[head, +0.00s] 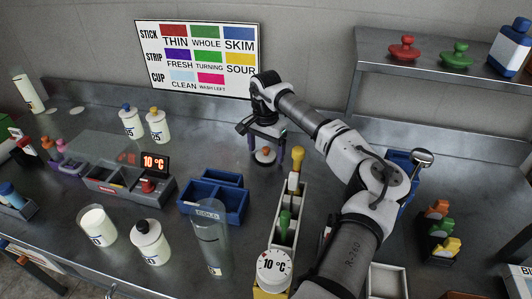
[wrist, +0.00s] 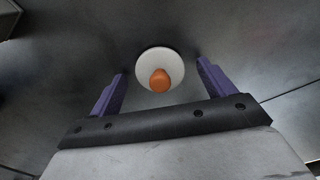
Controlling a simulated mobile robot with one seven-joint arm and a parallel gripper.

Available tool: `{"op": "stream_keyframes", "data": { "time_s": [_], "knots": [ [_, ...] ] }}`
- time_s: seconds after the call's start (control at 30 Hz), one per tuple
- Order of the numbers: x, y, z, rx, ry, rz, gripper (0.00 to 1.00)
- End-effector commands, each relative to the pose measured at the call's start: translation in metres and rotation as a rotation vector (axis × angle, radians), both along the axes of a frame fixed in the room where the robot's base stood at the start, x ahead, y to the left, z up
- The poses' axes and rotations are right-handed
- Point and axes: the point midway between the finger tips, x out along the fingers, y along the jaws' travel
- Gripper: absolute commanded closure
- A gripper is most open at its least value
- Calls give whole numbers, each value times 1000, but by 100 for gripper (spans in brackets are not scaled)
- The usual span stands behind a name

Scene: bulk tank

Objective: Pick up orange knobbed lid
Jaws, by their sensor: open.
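The orange knobbed lid (head: 265,155) is a pale disc with an orange knob, lying flat on the steel counter near the back middle in the head view. In the wrist view the lid (wrist: 160,70) shows its orange knob facing up. My gripper (head: 265,158) reaches down around it from above. Its two purple fingers stand apart on either side of the lid in the wrist view (wrist: 160,82). The gripper is open and empty. The lid sits between the fingers and a little beyond them, with gaps on both sides. Whether the fingertips are level with the knob I cannot tell.
A blue divided bin (head: 213,197) stands to the front left of the lid. A clear cylinder (head: 210,240) and a grey rack (head: 286,215) with coloured handles stand nearer. Bottles (head: 156,126) are at left. A raised shelf (head: 385,68) holds a red and a green lid.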

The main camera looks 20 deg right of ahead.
Motion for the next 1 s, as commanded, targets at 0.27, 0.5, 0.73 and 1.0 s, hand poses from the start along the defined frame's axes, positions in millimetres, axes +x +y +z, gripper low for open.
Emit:
{"op": "stream_keyframes", "data": {
  "time_s": [0.27,0.5,0.73,1.0],
  "knots": [
    [0,0,0,0,0,0,35],
    [0,0,0,0,0,0,66],
    [0,0,1,0,0,0,66],
    [0,0,12,0,-1,-1,66]
  ]
}}
